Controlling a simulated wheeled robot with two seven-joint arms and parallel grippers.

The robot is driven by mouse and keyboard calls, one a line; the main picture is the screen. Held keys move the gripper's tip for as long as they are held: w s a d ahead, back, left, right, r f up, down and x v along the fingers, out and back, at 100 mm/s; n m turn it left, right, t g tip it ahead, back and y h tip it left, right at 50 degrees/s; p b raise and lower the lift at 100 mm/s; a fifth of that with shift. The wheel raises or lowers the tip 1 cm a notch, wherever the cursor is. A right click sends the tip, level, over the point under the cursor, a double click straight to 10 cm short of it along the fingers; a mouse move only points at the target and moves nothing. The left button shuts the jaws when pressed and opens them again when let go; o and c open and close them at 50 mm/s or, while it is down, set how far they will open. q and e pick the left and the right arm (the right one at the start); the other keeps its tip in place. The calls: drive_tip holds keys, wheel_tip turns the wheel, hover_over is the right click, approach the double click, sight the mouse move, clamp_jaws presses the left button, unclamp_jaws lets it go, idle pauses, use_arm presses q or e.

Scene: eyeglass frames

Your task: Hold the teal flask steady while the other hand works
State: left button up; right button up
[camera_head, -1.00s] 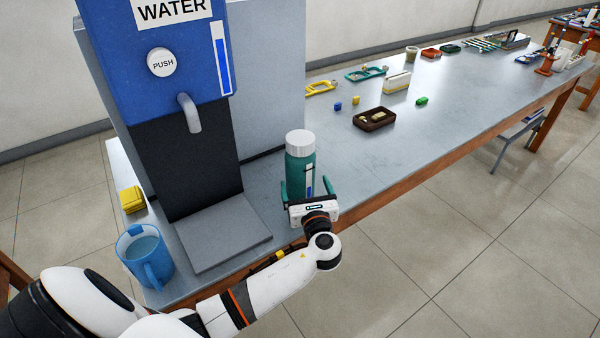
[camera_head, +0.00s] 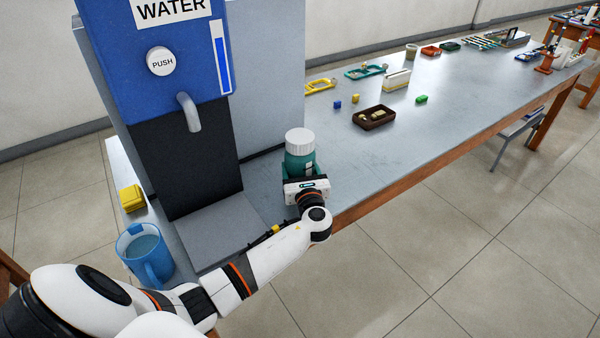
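The teal flask (camera_head: 300,161) with a white cap stands upright on the grey table, just right of the water dispenser. My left gripper (camera_head: 302,172) is at the flask's near side, with a finger close against each side of its body. It looks shut on the flask; the gripper's white body hides the flask's lower part. My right gripper is not in view.
The blue water dispenser (camera_head: 158,60) stands left of the flask, its grey tray (camera_head: 215,230) beside my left arm. A blue mug (camera_head: 150,262) of water and a yellow block (camera_head: 132,198) are at the left. A brown tray (camera_head: 373,125) and eyeglass frames (camera_head: 320,86) lie farther back.

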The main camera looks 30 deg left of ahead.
sight(298, 130)
use_arm(q)
drive_tip(key=shift+r, duration=0.1)
drive_tip(key=c, duration=0.8)
wheel_tip(298, 130, up, 10)
drive_tip(key=shift+p, duration=0.8)
drive_tip(key=s+d+m+t+h, duration=0.1)
drive_tip(key=s+d+m+h, duration=0.2)
drive_tip(key=s+d, duration=0.3)
drive_tip(key=s+d+f+m+t+h+p, duration=0.1)
drive_tip(key=s+d+m+t+h, duration=0.1)
drive_tip(key=s+d+h, duration=0.3)
drive_tip(key=s+d+m+t+h, duration=0.2)
drive_tip(key=s+d+m+h, duration=0.2)
drive_tip(key=s+d, duration=0.3)
drive_tip(key=shift+s+d+f+h+p, duration=0.1)
drive_tip(key=shift+s+h, duration=0.05)
drive_tip(key=shift+s, duration=0.7)
drive_tip(key=shift+s+d+f+h+p, duration=0.1)
drive_tip(key=shift+s+f, duration=0.05)
drive_tip(key=shift+s, duration=0.75)
drive_tip(key=shift+s+d+f+h+p, duration=0.1)
drive_tip(key=shift+s+h, duration=0.05)
drive_tip(key=shift+s, duration=0.7)
